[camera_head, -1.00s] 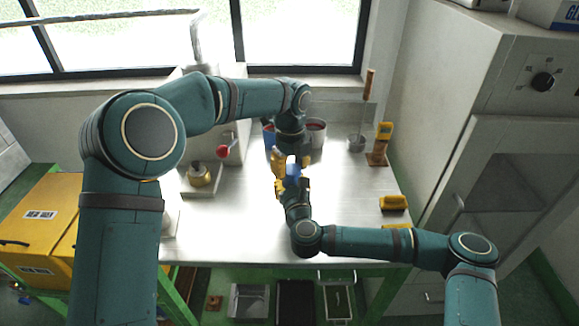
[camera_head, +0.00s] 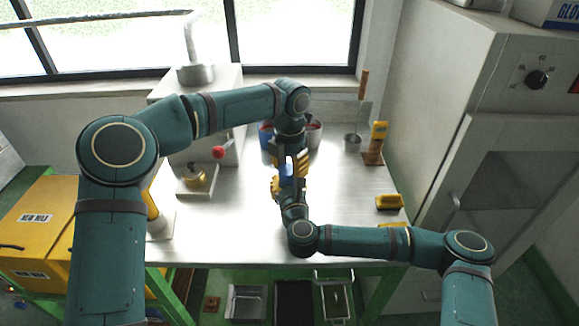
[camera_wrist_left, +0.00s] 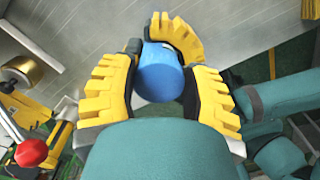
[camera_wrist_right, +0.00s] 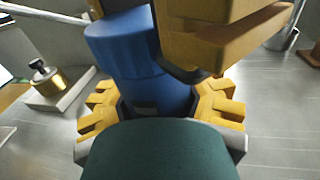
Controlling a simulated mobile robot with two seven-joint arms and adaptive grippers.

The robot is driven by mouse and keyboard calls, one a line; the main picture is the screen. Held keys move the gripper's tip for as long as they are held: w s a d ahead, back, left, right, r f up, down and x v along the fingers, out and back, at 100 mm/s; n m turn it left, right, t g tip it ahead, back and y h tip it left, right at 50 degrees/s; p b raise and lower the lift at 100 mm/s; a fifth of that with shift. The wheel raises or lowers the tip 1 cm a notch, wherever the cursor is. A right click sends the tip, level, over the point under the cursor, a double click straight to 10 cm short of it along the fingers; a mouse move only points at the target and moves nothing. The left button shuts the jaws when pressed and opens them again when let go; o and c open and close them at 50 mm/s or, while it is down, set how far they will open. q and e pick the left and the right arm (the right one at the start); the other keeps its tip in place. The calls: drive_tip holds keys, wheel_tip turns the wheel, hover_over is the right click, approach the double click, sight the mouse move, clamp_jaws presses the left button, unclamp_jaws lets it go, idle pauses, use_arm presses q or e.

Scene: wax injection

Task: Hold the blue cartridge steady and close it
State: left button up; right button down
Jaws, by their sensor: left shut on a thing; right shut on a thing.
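The blue cartridge (camera_head: 287,171) stands roughly upright above the middle of the table, between my two grippers. My right gripper (camera_head: 284,188) is shut on its lower body; in the right wrist view its yellow fingers (camera_wrist_right: 160,103) flank the blue cylinder (camera_wrist_right: 118,45), which has a wider upper part. My left gripper (camera_head: 290,158) comes down from above and is shut on the cartridge's top. In the left wrist view its fingers (camera_wrist_left: 160,88) lie on both sides of the round blue top (camera_wrist_left: 160,75), with right gripper fingers beyond. The seam is partly hidden, so I cannot tell how tightly it is closed.
A machine with a red-knobbed lever (camera_head: 219,152) and a brass pot (camera_head: 194,176) stand at left. A metal cup (camera_head: 352,143), a yellow-topped stand (camera_head: 376,145) and a yellow block (camera_head: 389,202) are at right. The front table is clear.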

use_arm(q)
drive_tip(key=o, duration=0.8)
drive_tip(key=shift+r, duration=0.15)
drive_tip(key=shift+r, duration=2.15)
drive_tip(key=shift+o, duration=0.2)
